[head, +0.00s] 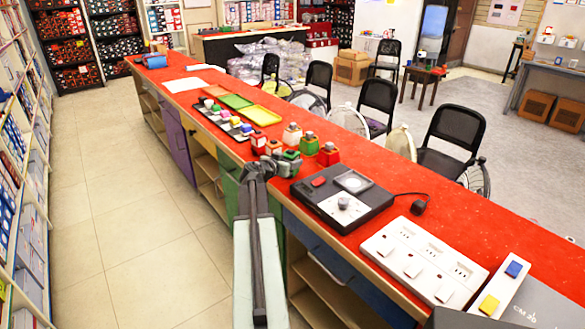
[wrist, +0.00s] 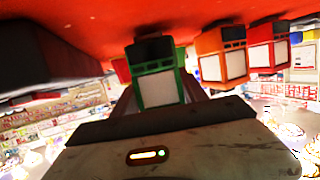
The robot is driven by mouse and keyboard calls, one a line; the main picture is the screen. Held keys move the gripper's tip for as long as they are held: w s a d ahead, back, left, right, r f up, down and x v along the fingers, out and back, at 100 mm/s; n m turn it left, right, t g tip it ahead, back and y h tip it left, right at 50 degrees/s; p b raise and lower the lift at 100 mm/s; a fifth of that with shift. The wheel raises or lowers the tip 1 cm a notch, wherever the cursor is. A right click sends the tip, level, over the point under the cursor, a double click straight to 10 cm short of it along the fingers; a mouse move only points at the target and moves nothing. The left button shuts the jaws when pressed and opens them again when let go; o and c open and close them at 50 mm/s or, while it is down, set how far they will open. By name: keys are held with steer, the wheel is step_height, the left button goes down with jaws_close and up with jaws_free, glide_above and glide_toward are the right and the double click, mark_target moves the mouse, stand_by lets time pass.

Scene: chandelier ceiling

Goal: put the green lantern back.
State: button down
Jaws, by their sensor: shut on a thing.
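My gripper (head: 272,163) is at the near edge of the red counter (head: 405,210) in the head view, shut on a green lantern (wrist: 157,88). In the wrist view this lantern has a green frame, a pale panel and a dark end, and it sits right in front of the gripper body. In the head view it is partly hidden among dark gripper parts (head: 289,166). Whether it touches the counter I cannot tell. Another green lantern (head: 309,143) stands just beyond it, with a red lantern (head: 329,154) to its right and an orange one (head: 291,136) to its left.
A red lantern (head: 258,143) stands left of my gripper. A black device with a knob (head: 342,203) and a white switch panel (head: 424,262) lie to the right. A green tray (head: 236,101), a yellow tray (head: 259,115) and small coloured items lie farther along. Chairs (head: 450,140) line the far side.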

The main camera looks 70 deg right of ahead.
steer(key=shift+f, duration=0.35)
steer(key=c, duration=0.6)
jaws_free()
steer(key=shift+r, duration=0.15)
steer(key=shift+a+r+p, duration=0.15)
steer(key=shift+r+p, duration=0.05)
steer(key=shift+p, duration=0.2)
steer(key=p+v, duration=0.3)
steer(key=v, duration=0.8)
steer(key=shift+a, duration=0.3)
steer(key=shift+w, duration=0.1)
